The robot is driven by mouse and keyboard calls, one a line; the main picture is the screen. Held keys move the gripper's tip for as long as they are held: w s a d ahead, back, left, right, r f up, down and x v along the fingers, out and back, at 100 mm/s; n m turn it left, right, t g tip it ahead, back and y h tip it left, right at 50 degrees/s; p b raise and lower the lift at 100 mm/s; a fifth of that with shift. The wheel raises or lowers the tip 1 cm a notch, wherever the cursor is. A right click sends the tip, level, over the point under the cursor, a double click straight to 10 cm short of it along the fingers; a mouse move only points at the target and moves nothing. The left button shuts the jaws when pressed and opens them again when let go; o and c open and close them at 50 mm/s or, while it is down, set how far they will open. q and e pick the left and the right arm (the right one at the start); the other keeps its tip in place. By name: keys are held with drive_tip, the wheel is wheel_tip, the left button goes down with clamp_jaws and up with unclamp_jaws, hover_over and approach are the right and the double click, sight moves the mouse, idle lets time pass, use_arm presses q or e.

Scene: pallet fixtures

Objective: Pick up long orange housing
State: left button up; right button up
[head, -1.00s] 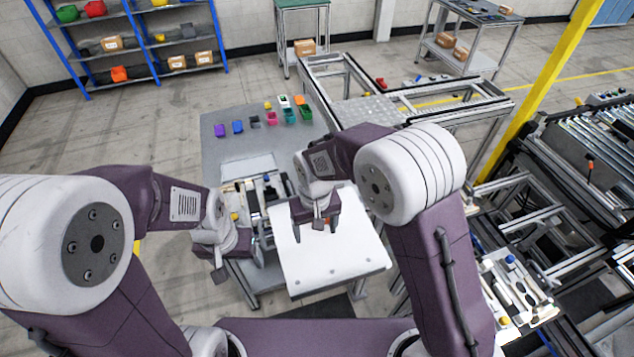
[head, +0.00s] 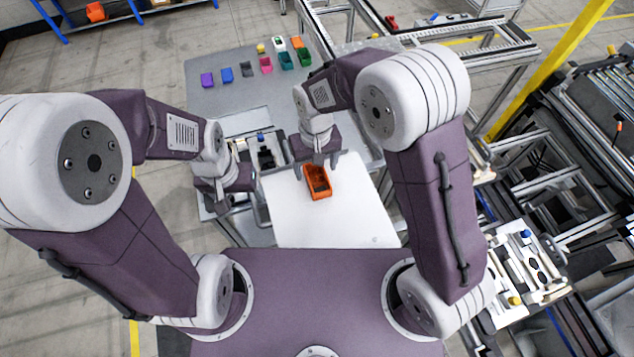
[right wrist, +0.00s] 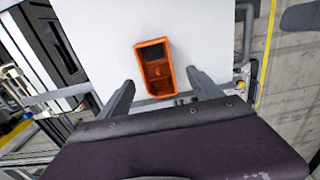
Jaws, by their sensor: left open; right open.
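The long orange housing (head: 318,183) is an open-topped orange box with a dark inside. It lies on the white board (head: 300,230) in front of me, just below my right gripper in the head view. My right gripper (head: 316,166) is open above its far end, with nothing held. In the right wrist view the orange housing (right wrist: 155,68) shows ahead of the two spread fingers of my right gripper (right wrist: 162,92), apart from both. My left gripper (head: 240,205) is open and empty at the board's left edge.
Several small coloured bins, one of them a purple bin (head: 207,79), stand on the grey table (head: 205,105) at the back. A fixture with dark parts (head: 262,152) sits behind the board. A metal frame with a tool tray (head: 525,265) stands at the right.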

sight(317, 183)
drive_tip(key=f+b, duration=0.4)
drive_tip(key=f, duration=0.1)
drive_tip(key=shift+w+d, duration=0.15)
drive_tip(key=shift+d, duration=0.05)
drive_tip(key=shift+s+f+b, duration=0.15)
drive_tip(key=shift+s+b, duration=0.1)
drive_tip(key=shift+b, duration=0.2)
drive_tip(key=shift+r, duration=0.25)
drive_tip(key=shift+w+f, duration=0.1)
drive_tip(key=shift+w, duration=0.05)
drive_tip(key=c, duration=1.6)
drive_tip(key=shift+p, duration=0.3)
drive_tip(key=r+p, duration=0.4)
drive_tip(key=r, duration=0.1)
drive_tip(key=shift+s+r, duration=0.1)
drive_tip(key=shift+s, duration=0.3)
drive_tip(key=s+r+p, duration=0.1)
drive_tip(key=s+r, duration=0.1)
drive_tip(key=s, duration=0.1)
drive_tip(key=s+r+p, duration=0.2)
drive_tip(key=s, duration=0.2)
drive_tip(key=s+r+p, duration=0.1)
drive_tip(key=s+r, duration=0.1)
drive_tip(key=s, duration=0.2)
drive_tip(key=shift+a, duration=0.1)
